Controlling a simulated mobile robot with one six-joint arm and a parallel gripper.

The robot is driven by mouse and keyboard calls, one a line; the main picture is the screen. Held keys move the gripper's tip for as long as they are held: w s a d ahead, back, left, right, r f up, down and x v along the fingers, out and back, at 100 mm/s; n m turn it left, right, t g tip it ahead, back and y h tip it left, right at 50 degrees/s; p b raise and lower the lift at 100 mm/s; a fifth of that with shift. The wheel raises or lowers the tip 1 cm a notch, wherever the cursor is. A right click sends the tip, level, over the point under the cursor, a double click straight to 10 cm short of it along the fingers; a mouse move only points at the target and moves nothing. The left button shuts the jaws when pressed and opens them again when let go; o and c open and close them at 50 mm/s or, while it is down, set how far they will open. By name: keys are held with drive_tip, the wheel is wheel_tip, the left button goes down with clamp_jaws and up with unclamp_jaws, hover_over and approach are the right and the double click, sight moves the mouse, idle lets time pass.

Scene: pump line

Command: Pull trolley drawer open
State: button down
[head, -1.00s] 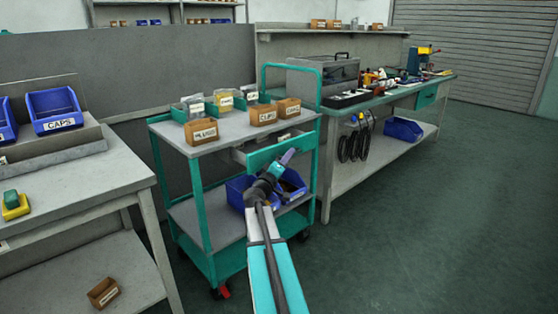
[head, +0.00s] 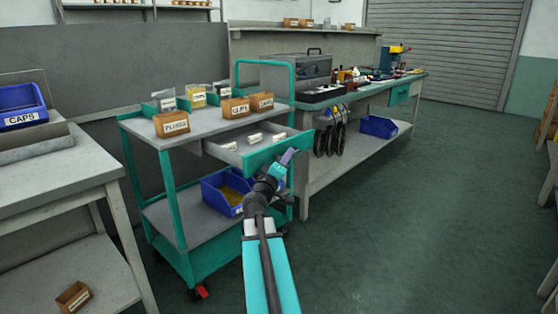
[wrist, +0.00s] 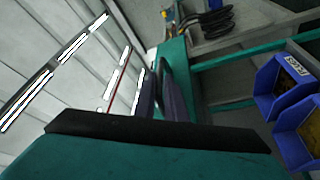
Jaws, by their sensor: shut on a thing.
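The trolley (head: 188,127) is a teal-framed cart with grey shelves, left of centre in the head view. Its drawer (head: 240,148) stands pulled out under the top shelf, with a teal front and several white labelled items inside. My gripper (head: 288,158) is at the right part of the drawer front and is shut on it, most likely at the handle, which my gripper hides. In the wrist view the dark fingers (wrist: 160,95) stand at the teal drawer front (wrist: 175,60). The exact contact is hard to see.
Labelled bins, PLUGS (head: 172,125) and CLIPS (head: 236,108), stand on the trolley top. A blue bin (head: 226,190) sits on its lower shelf. A workbench (head: 375,110) stands behind to the right, and a grey table (head: 60,185) at left. The floor (head: 430,220) at right is clear.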

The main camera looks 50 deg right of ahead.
drive_tip(key=shift+s+d+r, duration=0.1)
drive_tip(key=shift+s+r, duration=0.05)
drive_tip(key=shift+s, duration=0.05)
drive_tip(key=c, duration=2.1)
unclamp_jaws()
